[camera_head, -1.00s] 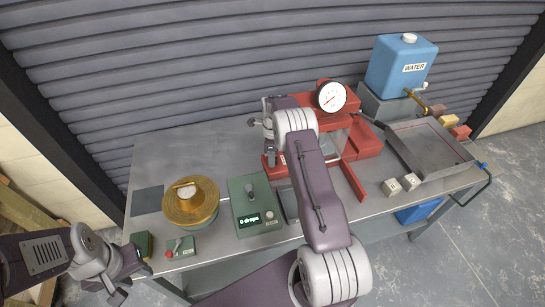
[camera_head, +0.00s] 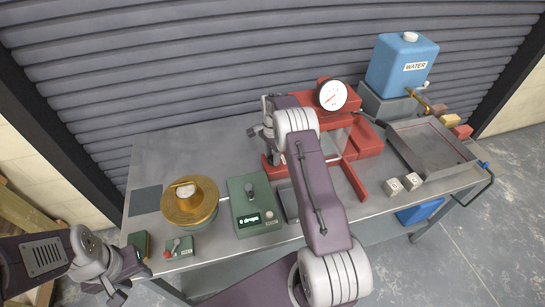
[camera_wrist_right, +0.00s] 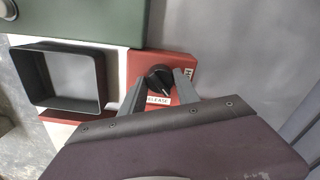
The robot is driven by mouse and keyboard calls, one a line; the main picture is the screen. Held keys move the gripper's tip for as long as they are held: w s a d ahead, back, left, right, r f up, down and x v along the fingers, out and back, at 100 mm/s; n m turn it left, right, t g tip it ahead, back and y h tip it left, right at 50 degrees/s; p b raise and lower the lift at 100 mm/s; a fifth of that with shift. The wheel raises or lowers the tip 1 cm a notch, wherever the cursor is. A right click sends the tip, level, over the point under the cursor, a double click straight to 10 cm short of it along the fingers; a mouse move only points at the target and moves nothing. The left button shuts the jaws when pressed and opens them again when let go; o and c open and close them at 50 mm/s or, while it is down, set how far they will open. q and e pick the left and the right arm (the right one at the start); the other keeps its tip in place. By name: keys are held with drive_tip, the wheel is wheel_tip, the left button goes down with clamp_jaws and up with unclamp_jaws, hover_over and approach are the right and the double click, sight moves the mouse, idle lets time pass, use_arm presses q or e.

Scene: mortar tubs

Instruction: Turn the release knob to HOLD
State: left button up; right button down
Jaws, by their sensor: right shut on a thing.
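The release knob (camera_wrist_right: 157,81) is black with a white pointer mark and sits on a red block (camera_wrist_right: 205,70) in the right wrist view. A white RELEASE label (camera_wrist_right: 160,99) lies below it. Another white label (camera_wrist_right: 194,75) at the block's right is mostly hidden, with only its first letter showing. My right gripper (camera_wrist_right: 159,84) has one finger on each side of the knob and is shut on it. In the head view my right arm hides the knob. My left gripper (camera_head: 131,284) is open and empty at the table's front left corner.
A red press with a round white gauge (camera_head: 332,95) stands behind my right arm. A green box (camera_head: 251,206) with a "0 drops" display, a brass round table (camera_head: 189,201) and a small switch box (camera_head: 179,248) stand left. A blue water tank (camera_head: 401,68) and tray (camera_head: 437,146) are right.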

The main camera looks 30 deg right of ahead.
sight(272, 156)
drive_tip(key=n, duration=0.4)
drive_tip(key=shift+n, duration=2.5)
drive_tip(key=c, duration=0.9)
unclamp_jaws()
drive_tip(key=shift+r, duration=0.1)
wheel_tip(272, 156, up, 9)
drive_tip(key=shift+f+b, duration=0.1)
drive_tip(key=shift+b, duration=0.7)
